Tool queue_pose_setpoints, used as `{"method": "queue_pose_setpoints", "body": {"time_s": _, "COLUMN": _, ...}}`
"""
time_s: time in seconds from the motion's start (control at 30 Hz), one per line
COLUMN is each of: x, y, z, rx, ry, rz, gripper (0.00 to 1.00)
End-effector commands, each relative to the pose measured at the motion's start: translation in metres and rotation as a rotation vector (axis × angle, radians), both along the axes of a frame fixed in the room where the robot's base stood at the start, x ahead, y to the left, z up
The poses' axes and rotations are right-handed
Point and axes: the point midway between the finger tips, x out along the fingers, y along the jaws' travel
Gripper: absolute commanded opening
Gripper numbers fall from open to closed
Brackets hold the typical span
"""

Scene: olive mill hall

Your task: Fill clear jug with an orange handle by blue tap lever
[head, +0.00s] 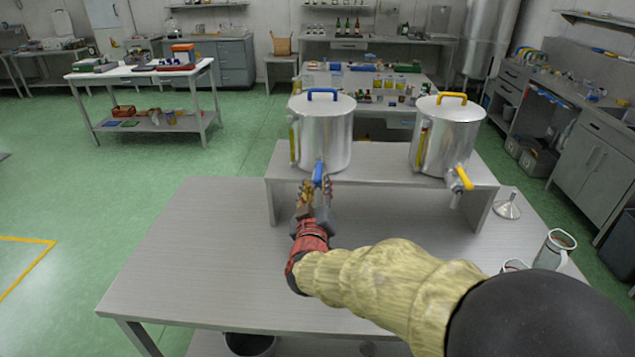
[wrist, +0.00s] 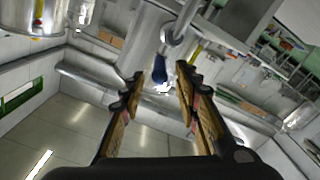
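The blue tap lever (head: 318,172) is on the front of the left steel tank (head: 325,130), which stands on the raised shelf. My gripper (head: 316,187) is just in front of and below it. In the wrist view my gripper (wrist: 161,82) is open, and the blue lever (wrist: 160,68) shows at the gap between its fingertips; contact cannot be told. Two clear jugs stand at the right of the table, one tall (head: 554,250) and one (head: 514,266) mostly hidden by my arm. I cannot make out an orange handle on either. The space under the tap is partly hidden by my gripper.
A second tank (head: 449,135) with a yellow tap lever (head: 463,179) stands to the right on the same shelf (head: 380,160). A metal funnel (head: 507,208) is on the table beside the shelf. The table's left part (head: 190,260) is clear.

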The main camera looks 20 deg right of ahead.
Motion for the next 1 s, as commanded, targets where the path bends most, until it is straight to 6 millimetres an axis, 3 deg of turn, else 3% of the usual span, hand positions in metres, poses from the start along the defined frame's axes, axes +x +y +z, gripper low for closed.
{"method": "queue_pose_setpoints", "body": {"time_s": 0.23, "x": 0.029, "y": -0.010, "z": -0.002, "rx": 0.001, "ry": 0.001, "rz": 0.000, "gripper": 0.32}}
{"method": "queue_pose_setpoints", "body": {"time_s": 0.6, "x": 0.035, "y": -0.011, "z": 0.000, "rx": 0.001, "ry": 0.001, "rz": 0.002, "gripper": 0.32}}
{"method": "queue_pose_setpoints", "body": {"time_s": 1.0, "x": 0.035, "y": -0.011, "z": 0.000, "rx": 0.002, "ry": 0.001, "rz": 0.001, "gripper": 0.10}}
